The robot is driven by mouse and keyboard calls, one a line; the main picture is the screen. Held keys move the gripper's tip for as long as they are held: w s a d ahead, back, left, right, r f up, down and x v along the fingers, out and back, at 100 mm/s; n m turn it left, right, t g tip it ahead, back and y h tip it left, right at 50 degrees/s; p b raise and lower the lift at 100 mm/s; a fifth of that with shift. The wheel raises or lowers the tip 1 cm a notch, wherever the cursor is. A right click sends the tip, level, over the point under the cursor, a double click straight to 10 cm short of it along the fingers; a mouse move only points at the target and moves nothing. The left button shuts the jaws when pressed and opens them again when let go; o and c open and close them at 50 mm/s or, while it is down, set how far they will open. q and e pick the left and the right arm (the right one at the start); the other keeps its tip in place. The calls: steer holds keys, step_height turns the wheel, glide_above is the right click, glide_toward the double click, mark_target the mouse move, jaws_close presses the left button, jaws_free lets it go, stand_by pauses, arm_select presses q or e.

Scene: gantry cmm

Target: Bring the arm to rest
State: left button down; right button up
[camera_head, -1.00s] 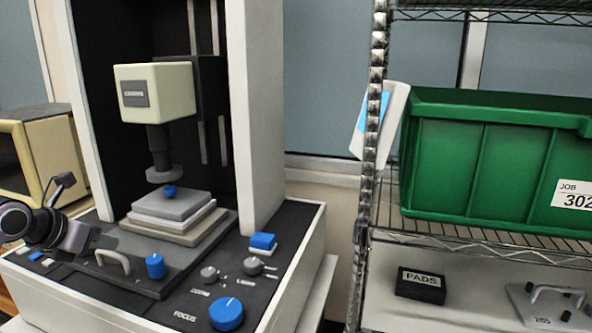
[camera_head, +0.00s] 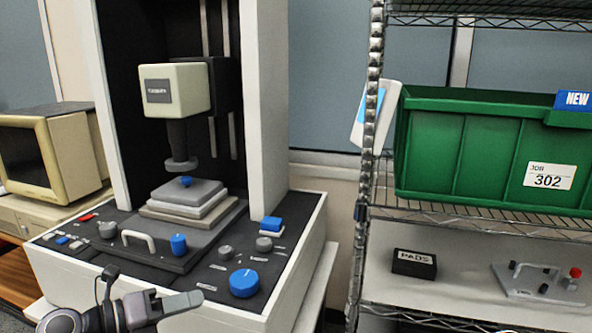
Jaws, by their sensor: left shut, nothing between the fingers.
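My left gripper (camera_head: 190,303) is shut and empty. It is at the bottom left of the head view, in front of the measuring machine's control panel (camera_head: 205,284), and overlaps the machine's front edge in the picture. The measuring machine (camera_head: 264,100) has a cream head (camera_head: 175,90) above a stack of grey and white plates (camera_head: 190,205) with a small blue knob (camera_head: 186,181) on top. My right gripper is not in view.
A big blue focus knob (camera_head: 244,283) and a pale handle (camera_head: 138,238) stand up from the panel. A beige monitor (camera_head: 85,150) is at left. At right, a wire shelf (camera_head: 480,229) holds a green bin (camera_head: 450,150), a black PADS box (camera_head: 414,263) and a grey fixture (camera_head: 535,282).

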arm_select(q)
steer(key=s+f+n+y, duration=1)
steer(key=s+f+n, duration=1.3)
steer(key=n, duration=1)
steer(key=shift+s+a+f+t, duration=0.25)
steer(key=shift+a+f+t, duration=0.15)
steer(key=shift+f, duration=0.45)
